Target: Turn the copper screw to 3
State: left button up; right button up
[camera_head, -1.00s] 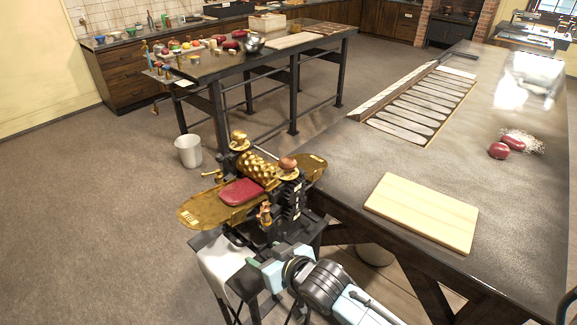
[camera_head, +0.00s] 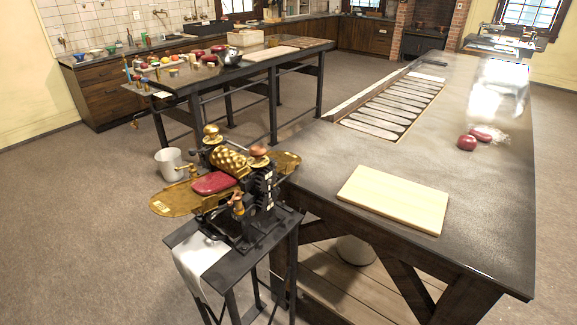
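The drop roller machine (camera_head: 228,165) stands on a small black stand beside the long table. It has golden patterned rollers, a brass plate and a dark red slab (camera_head: 214,183) lying in front of the rollers. A round copper-coloured knob (camera_head: 258,151), which looks like the copper screw, sits on top at its right side. A brass knob (camera_head: 211,131) tops its left side. A small copper-coloured handle (camera_head: 237,200) shows at the front. Any scale numbers are too small to read. Neither of my grippers is in view.
The long dark table (camera_head: 480,215) holds a pale wooden board (camera_head: 393,199), red lumps (camera_head: 467,142) and a tray of moulds (camera_head: 388,107). A white cloth (camera_head: 203,258) hangs from the stand (camera_head: 257,244). A white bucket (camera_head: 171,165) stands behind left. The floor at left is clear.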

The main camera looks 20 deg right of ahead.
aim_at(257, 150)
jog(key=z, duration=0.45)
jog(key=k, duration=1)
jog(key=u, duration=0.8)
jog(key=i, duration=1.8)
jog(key=z, duration=0.65)
